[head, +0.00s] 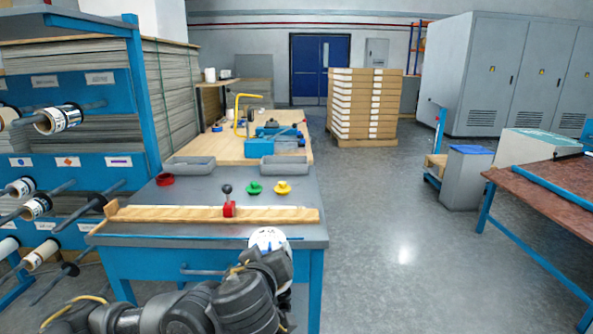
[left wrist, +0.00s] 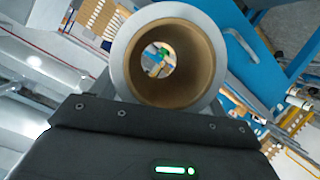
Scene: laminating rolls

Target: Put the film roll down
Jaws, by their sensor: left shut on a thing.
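The film roll (head: 270,238) is white, held above the front edge of the grey-topped blue bench (head: 180,226). In the left wrist view the film roll (left wrist: 168,94) shows end-on, with a brown cardboard core and an open bore. My left gripper (head: 268,254) is shut on the roll; its dark body (left wrist: 150,140) fills the bottom of the wrist view. The fingertips are mostly hidden. My right gripper is in neither view.
A blue rack (head: 110,80) with rolls on pegs stands left. Floor is clear right of the bench.

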